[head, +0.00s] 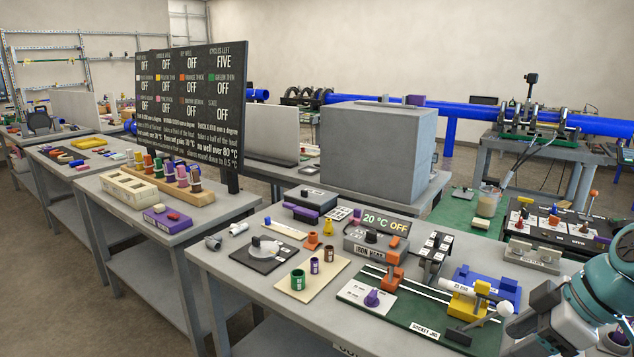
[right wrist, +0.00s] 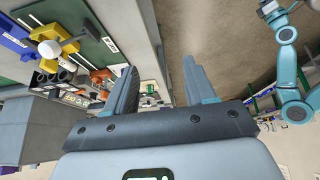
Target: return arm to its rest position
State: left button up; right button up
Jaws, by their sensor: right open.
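My right arm comes in at the lower right of the head view. Its dark gripper (head: 543,308) is near the front right of the workbench (head: 232,268), beside the yellow clamp of the socket jig (head: 462,304). In the right wrist view the two fingers of my right gripper (right wrist: 160,82) stand wide apart, with nothing between them. My other teal arm (right wrist: 288,60) shows at the right of that view, with a grey end at the top edge. Its fingers cannot be made out, and the head view does not show it.
The bench holds a heater box (head: 377,243), a green socket (head: 298,280), a purple piece (head: 373,298) and a blue holder (head: 487,287). A grey box (head: 378,150) and a black status board (head: 195,105) stand behind. Bare floor (right wrist: 215,35) shows beyond my right fingers.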

jog(key=w+a+f+m+g, duration=0.1)
jog(key=a+f+m, duration=0.3)
jog(key=f, duration=1)
jog(key=a+f+m+g, duration=0.15)
jog(key=a+f, duration=0.45)
jog(key=f, duration=0.9)
jog(key=s+a+f+m, duration=0.3)
jog(key=s+a+f, duration=0.1)
jog(key=s+f, duration=0.3)
jog(key=s+a+f+m+p, duration=0.1)
jog(key=s+a+f+m, duration=0.3)
jog(key=s+f, duration=0.4)
jog(key=s+a+g, duration=0.1)
jog(key=s, duration=0.2)
jog(key=shift+s+a, duration=0.15)
jog(key=shift+a, duration=0.15)
